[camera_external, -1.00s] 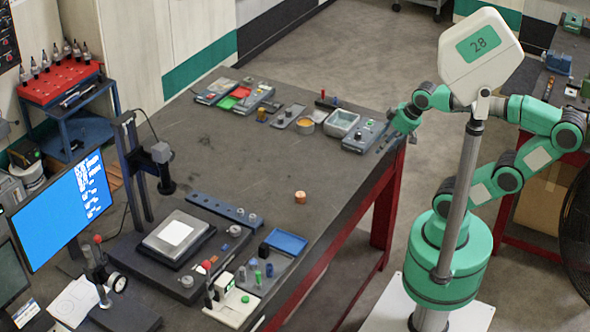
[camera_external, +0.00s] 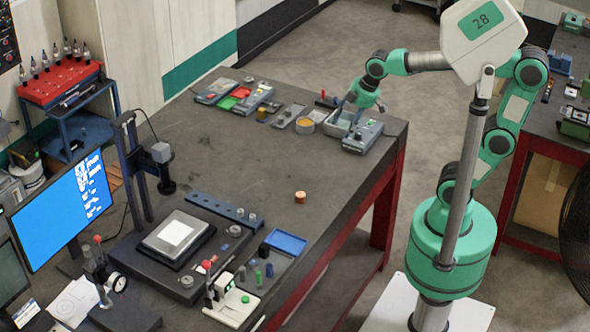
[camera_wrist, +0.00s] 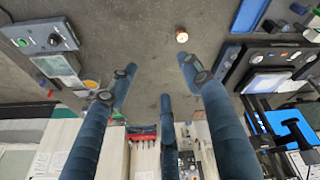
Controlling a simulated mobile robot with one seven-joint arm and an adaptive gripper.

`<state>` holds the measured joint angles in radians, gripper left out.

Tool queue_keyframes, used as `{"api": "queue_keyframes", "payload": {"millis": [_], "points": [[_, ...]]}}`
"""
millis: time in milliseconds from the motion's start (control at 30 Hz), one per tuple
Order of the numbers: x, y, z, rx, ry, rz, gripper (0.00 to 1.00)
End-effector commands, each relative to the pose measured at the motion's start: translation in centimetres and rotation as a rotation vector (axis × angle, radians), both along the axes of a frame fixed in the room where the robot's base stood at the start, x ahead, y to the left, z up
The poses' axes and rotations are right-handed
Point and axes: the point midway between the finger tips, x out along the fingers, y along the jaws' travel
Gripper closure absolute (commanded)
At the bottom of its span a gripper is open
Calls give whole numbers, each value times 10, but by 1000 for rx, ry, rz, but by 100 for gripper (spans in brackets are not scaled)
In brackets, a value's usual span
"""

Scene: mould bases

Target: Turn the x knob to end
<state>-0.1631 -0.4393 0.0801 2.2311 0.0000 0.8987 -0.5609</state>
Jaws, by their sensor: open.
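The measuring stage (camera_external: 172,240) with a white sheet on its plate lies at the front left of the bench. Small round knobs sit at its edges, one on the right (camera_external: 235,230) and one at the front (camera_external: 187,281). I cannot tell which is the x knob. The stage also shows at the right of the wrist view (camera_wrist: 268,82). My gripper (camera_external: 348,112) is over the far right part of the bench, by the grey bin, well away from the stage. In the wrist view its fingers (camera_wrist: 157,72) are spread, with nothing held between them.
The grey bin (camera_external: 340,118) and a grey control box (camera_external: 362,137) are near my gripper. A small orange cylinder (camera_external: 300,197) stands mid-bench. A blue tray (camera_external: 286,242) lies right of the stage, and a column with a camera (camera_external: 160,152) rises behind it. The bench middle is mostly clear.

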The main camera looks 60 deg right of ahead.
Motion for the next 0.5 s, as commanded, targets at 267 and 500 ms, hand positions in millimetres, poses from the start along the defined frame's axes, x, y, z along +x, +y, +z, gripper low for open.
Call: {"api": "queue_keyframes", "payload": {"millis": [267, 500], "points": [[62, 53, 23, -102, 44, 341, 51], [110, 105, 26, -182, 74, 640, 51]]}}
